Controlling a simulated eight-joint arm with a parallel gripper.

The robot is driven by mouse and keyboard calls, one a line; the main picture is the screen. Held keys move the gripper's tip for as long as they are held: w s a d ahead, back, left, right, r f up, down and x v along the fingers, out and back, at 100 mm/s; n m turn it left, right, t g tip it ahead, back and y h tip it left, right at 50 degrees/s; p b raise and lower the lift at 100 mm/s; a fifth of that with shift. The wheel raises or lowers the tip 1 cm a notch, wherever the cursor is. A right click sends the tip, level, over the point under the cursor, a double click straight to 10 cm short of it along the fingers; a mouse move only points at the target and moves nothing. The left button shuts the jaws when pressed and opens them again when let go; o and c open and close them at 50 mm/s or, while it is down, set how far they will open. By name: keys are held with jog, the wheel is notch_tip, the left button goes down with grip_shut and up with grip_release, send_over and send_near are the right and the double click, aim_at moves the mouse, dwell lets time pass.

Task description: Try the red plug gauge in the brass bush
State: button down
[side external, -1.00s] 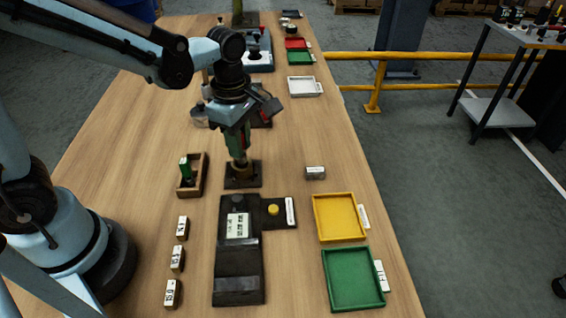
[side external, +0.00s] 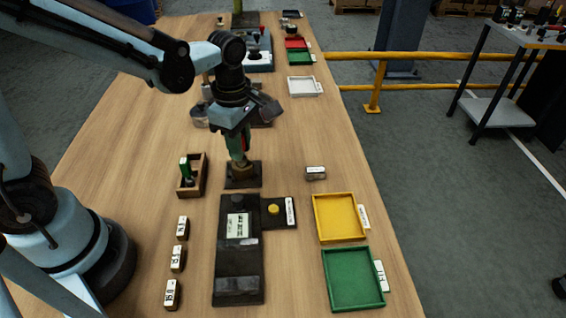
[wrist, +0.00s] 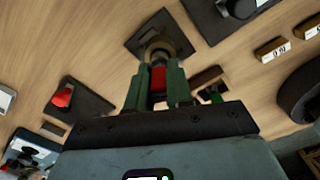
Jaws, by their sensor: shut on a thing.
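My gripper (side external: 238,153) is over the brass bush (side external: 243,172), pointing down. The bush stands on a dark square base plate (side external: 232,185). In the wrist view, the green fingers of my gripper (wrist: 158,84) are shut on the red plug gauge (wrist: 158,77). The gauge's far end points to the brass bush (wrist: 160,46) and meets its ring in the picture. How far it sits in the bore is hidden. In the side view the fingers cover most of the gauge.
A wooden rack (side external: 203,178) with a green-handled gauge (side external: 184,167) stands left of the bush. A small labelled block (side external: 316,173) is to its right. A dark fixture (side external: 237,270), a yellow tray (side external: 316,220) and a green tray (side external: 328,282) lie nearer the camera.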

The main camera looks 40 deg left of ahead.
jog(key=shift+f, duration=1.1)
dwell(1.1)
jog(key=shift+r, duration=2.35)
dwell(0.6)
jog(key=shift+r, duration=1.9)
